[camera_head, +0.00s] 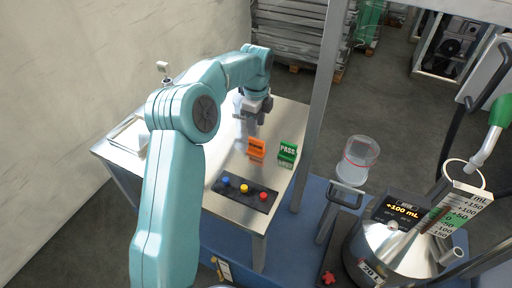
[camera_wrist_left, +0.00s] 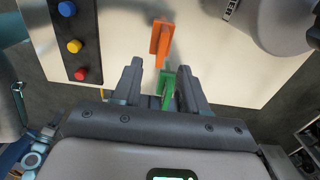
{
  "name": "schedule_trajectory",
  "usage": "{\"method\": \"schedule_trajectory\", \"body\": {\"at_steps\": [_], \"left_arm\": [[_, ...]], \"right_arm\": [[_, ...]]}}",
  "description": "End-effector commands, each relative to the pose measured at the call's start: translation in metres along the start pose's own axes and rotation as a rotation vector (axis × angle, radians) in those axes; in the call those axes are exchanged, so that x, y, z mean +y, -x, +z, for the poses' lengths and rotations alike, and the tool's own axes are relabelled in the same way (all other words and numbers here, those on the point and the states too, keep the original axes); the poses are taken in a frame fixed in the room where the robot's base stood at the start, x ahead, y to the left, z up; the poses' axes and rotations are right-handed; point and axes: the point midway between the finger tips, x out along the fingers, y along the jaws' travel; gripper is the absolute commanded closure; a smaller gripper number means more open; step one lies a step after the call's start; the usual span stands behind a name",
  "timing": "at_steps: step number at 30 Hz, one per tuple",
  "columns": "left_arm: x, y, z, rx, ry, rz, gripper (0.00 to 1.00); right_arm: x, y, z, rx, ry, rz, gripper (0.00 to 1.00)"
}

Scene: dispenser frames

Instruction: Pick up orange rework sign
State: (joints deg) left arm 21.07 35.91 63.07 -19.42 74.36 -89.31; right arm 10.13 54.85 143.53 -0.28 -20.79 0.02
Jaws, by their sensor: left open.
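The orange rework sign (camera_head: 256,148) stands on the metal side table, left of the green PASS sign (camera_head: 287,151). My left gripper (camera_head: 253,112) is open and empty, over the table and behind the orange sign in the head view. In the left wrist view my open fingers (camera_wrist_left: 159,68) point up the picture. The orange sign (camera_wrist_left: 161,40) shows just past the fingertips, edge-on. The green sign (camera_wrist_left: 168,84) shows in the gap between the fingers; whether it lies at their height I cannot tell. My right gripper is not in view.
A black button panel (camera_head: 245,193) with blue, yellow and red buttons lies at the table's (camera_head: 217,150) front. A metal post (camera_head: 318,100) rises just right of the table. A clear measuring container (camera_head: 358,158) and a steel can (camera_head: 392,250) stand farther right.

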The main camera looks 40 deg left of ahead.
Motion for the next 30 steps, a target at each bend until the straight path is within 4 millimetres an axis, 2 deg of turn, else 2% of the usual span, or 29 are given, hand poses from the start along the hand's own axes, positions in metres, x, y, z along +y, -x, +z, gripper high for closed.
{"method": "schedule_trajectory", "body": {"at_steps": [3, 8, 16, 19, 25, 26, 27, 29, 30], "left_arm": [[0.000, -0.018, 0.001, 0.000, 0.000, 0.002, 0.57], [-0.001, -0.028, 0.002, 0.000, 0.000, 0.002, 0.57], [-0.002, -0.069, 0.002, 0.001, 0.001, 0.004, 0.57], [-0.003, -0.076, 0.002, 0.001, 0.001, 0.002, 0.57], [-0.003, -0.076, 0.002, 0.001, 0.001, 0.001, 0.57], [-0.003, -0.076, 0.002, 0.001, 0.001, 0.001, 0.64], [-0.003, -0.076, 0.002, 0.001, 0.001, 0.001, 0.77], [-0.003, -0.076, 0.002, 0.001, 0.001, 0.001, 0.96], [-0.003, -0.076, 0.002, 0.001, 0.001, 0.001, 1.00]], "right_arm": [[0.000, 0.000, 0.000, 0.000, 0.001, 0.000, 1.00], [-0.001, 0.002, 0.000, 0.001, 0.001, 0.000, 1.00], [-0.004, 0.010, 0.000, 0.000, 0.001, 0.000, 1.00], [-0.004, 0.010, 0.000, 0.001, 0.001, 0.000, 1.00], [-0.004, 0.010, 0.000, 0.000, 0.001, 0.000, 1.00], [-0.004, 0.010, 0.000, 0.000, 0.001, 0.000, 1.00], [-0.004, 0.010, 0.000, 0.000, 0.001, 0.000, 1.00], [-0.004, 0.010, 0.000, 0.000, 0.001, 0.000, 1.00], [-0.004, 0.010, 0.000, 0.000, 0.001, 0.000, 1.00]]}}
